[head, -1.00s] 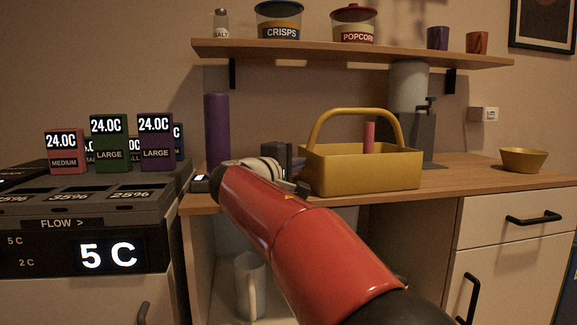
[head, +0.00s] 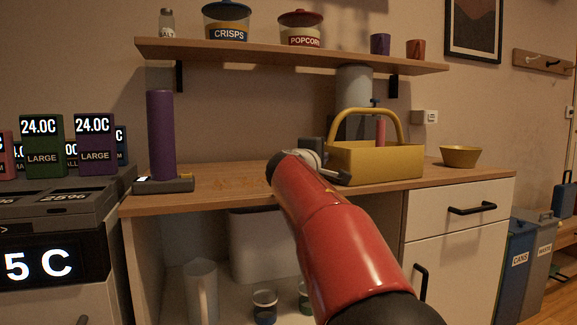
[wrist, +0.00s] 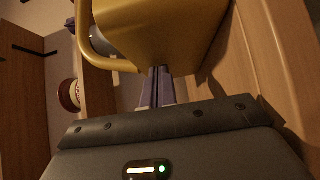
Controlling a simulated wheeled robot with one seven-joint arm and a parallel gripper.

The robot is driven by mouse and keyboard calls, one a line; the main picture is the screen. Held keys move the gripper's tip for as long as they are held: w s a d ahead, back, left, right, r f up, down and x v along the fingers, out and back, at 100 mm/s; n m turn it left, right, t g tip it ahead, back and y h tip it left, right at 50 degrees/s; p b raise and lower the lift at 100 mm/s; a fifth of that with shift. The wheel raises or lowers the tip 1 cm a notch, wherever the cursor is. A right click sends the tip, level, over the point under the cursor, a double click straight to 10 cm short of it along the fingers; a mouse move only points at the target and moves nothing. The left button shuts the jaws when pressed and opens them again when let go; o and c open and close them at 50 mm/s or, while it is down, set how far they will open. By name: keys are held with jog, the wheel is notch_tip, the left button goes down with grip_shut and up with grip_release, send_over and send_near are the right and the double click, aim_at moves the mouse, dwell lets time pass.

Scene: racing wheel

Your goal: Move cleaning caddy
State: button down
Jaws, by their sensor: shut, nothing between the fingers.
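The yellow cleaning caddy (head: 375,165) stands upright on the wooden counter, its arched handle raised. A pink-red cylinder (head: 380,132) shows above its rim. My gripper (head: 342,178) is at the caddy's left end, low over the counter. In the wrist view the caddy (wrist: 170,30) fills the top, with its handle (wrist: 88,45) curving at left. The shut, empty fingers (wrist: 158,74) point at its side and look touching or very near. The exact contact is hard to see.
A yellow bowl (head: 461,156) sits close to the caddy's right. A grey appliance (head: 352,125) stands behind the caddy. A purple cylinder (head: 161,135) stands at the counter's left, with open counter (head: 225,180) between it and my arm. A shelf (head: 290,52) runs above.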

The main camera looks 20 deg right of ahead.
jog(key=d+p, duration=0.1)
jog(key=d, duration=1.2)
jog(key=shift+w+d+p, duration=0.15)
jog(key=shift+d+p, duration=0.2)
jog(key=shift+a, duration=0.1)
